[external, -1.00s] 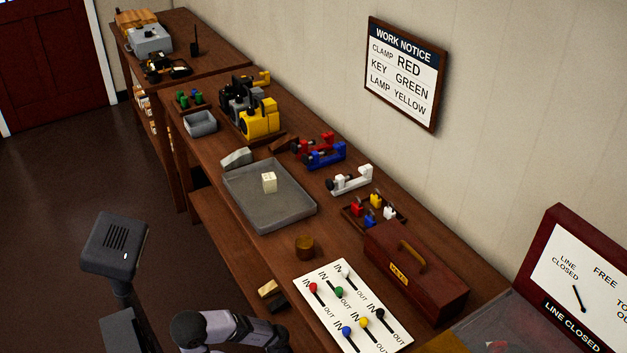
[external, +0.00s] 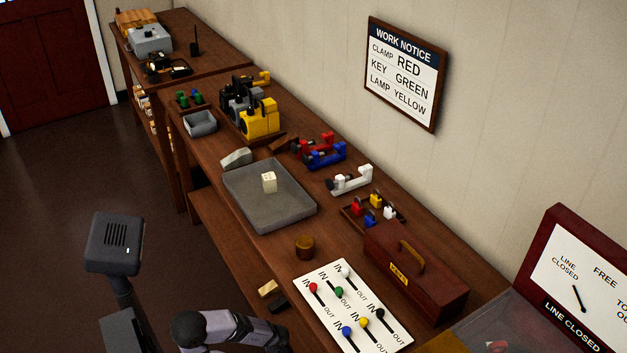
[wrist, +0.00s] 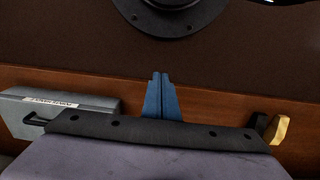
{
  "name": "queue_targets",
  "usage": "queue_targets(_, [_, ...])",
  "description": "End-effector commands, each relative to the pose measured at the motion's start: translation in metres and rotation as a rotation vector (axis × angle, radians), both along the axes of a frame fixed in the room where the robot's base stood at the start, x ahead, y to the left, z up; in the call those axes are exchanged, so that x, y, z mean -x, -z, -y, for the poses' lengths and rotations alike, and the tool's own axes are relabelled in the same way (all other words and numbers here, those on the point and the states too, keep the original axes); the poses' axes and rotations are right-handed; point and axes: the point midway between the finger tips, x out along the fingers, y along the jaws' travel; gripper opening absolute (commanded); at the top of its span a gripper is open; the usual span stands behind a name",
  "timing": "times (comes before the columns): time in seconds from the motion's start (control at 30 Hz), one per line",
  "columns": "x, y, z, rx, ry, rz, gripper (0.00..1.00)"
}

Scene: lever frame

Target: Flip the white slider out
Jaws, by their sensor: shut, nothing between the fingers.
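The white slider (external: 344,272) is a small white knob at the top of the white lever panel (external: 385,338). It sits near the IN end of its slot, with OUT marked towards the lower right. Red, green, blue, yellow and black knobs stand on the same panel. My gripper (wrist: 158,82) shows in the wrist view as two blue fingers pressed together, with nothing between them. The panel does not show in the wrist view. In the external view my arm is at the bottom edge, left of the panel, and the fingertips cannot be made out.
A dark red toolbox (external: 420,280) stands close to the panel's right side. A brown round pot (external: 304,247) and a grey tray (external: 262,222) lie beyond it. A brass block (external: 268,289) lies left of the panel. A grey labelled box (wrist: 60,112) shows in the wrist view.

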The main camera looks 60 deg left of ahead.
Motion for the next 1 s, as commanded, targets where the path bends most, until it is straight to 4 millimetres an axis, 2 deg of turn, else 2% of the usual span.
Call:
queue_targets(0.27, [0.007, -0.032, 0.021, 0.033, 0.128, -0.024, 0.0])
queue_targets(0.7, [0.038, -0.129, 0.088, 0.168, 0.579, -0.091, 0.0])
queue_targets(1.0, [0.06, -0.193, 0.12, 0.249, 0.812, -0.116, 0.0])
